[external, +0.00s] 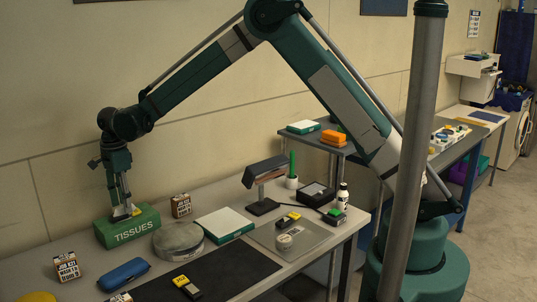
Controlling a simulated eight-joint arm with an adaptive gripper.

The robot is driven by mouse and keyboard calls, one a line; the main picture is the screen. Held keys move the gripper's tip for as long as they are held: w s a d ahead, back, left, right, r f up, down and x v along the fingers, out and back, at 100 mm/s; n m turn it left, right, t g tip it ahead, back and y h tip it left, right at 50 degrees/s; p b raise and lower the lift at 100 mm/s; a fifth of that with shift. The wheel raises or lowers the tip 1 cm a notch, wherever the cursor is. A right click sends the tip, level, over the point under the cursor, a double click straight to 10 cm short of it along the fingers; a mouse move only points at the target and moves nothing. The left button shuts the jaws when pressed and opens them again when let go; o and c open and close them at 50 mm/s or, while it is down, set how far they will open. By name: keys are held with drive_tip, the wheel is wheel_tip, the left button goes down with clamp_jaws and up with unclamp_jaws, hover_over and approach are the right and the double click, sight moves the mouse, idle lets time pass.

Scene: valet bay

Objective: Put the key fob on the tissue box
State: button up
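The green tissue box (128,232), lettered TISSUES, stands upright on the grey table at the left. My gripper (124,211) points down at its top, with the fingertips at or just above the top face. A small pale and yellow patch (135,211) shows beside the fingertips; I cannot tell whether it is a tissue or the key fob, or whether the fingers hold it. Small yellow-and-black items lie on the dark mat (186,287) and at the clear tray (289,219); I cannot tell whether either is a key fob.
A round grey tin (179,241), a small patterned box (181,205) and a blue case (123,274) stand near the tissue box. A white-and-green box (225,225) and a desk lamp (264,176) are farther right. A grey post (415,130) rises in front. The dark mat (235,267) is mostly clear.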

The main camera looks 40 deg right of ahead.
wheel_tip(320, 180, up, 9)
idle(0.4)
drive_tip(key=shift+r, duration=0.1)
idle(0.5)
drive_tip(key=s+d+r+n+t, duration=0.1)
drive_tip(key=s+d+r+n, duration=0.2)
drive_tip(key=s+d+r, duration=0.45)
drive_tip(key=s+d+r+n+t+y, duration=0.1)
drive_tip(key=s+d+r+n, duration=0.3)
drive_tip(key=d, duration=0.7)
drive_tip(key=s+d+r+n+t, duration=0.1)
drive_tip(key=s+d+r, duration=0.3)
drive_tip(key=d+r, duration=0.45)
drive_tip(key=s+d+f+n+t, duration=0.2)
drive_tip(key=s+d+n, duration=0.3)
drive_tip(key=s+d, duration=0.5)
drive_tip(key=s+d+f+n+t+h, duration=0.1)
drive_tip(key=s+d+f+n, duration=0.3)
drive_tip(key=s+d, duration=0.6)
drive_tip(key=s+t, duration=0.1)
drive_tip(key=s, duration=0.5)
drive_tip(key=shift+s+f+n, duration=0.15)
drive_tip(key=shift+f+n, duration=0.15)
drive_tip(key=shift+n, duration=0.1)
